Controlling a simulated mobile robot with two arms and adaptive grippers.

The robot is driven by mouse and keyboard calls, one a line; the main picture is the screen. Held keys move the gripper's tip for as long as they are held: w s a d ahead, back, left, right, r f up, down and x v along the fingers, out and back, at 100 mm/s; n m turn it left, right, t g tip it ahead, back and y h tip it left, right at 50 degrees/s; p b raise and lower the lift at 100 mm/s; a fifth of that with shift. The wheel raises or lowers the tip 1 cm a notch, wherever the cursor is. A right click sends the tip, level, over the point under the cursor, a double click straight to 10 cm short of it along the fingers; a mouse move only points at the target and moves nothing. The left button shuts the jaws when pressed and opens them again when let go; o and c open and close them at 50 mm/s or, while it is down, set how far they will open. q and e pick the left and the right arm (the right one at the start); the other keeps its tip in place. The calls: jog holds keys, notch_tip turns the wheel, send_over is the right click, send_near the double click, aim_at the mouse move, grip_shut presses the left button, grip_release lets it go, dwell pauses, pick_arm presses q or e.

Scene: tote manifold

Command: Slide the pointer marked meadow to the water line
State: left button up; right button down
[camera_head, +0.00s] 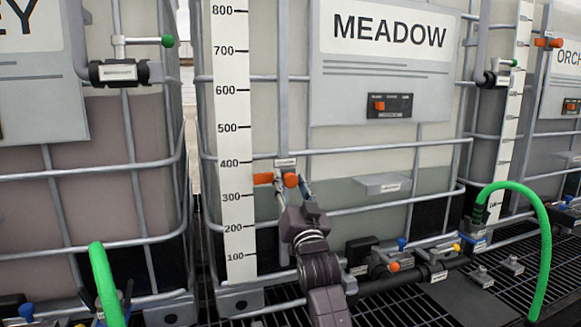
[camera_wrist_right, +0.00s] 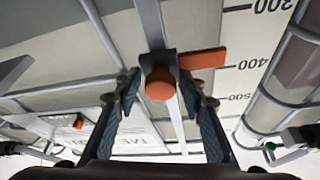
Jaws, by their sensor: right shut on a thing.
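The orange pointer (camera_head: 263,179) points left at the white scale (camera_head: 236,120) on the MEADOW tank (camera_head: 283,40). In the head view it sits between the 300 and 400 marks. The greenish-grey liquid (camera_head: 345,195) has its top edge about level with the pointer or slightly below it. The round orange knob (camera_head: 290,180) is joined to the pointer; it also shows in the right wrist view (camera_wrist_right: 160,84). My right gripper (camera_head: 291,188) has its fingers on both sides of the knob's slider, shut on it. My left gripper is out of view.
Horizontal cage bars (camera_head: 395,147) cross the tank front. A small grey ledge (camera_head: 382,184) juts out right of my gripper. Valves and a pipe (camera_head: 415,280) lie below, with a green hose (camera_head: 520,188) at right and another hose (camera_head: 102,280) at lower left.

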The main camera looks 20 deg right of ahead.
notch_tip(320, 180, down, 5)
jog(key=shift+f+b, duration=0.2)
jog(key=shift+b, duration=0.7)
jog(key=c, duration=1.5)
grip_release()
jog(key=shift+c, duration=0.2)
jog(key=v, duration=1.2)
jog(key=shift+r, duration=0.1)
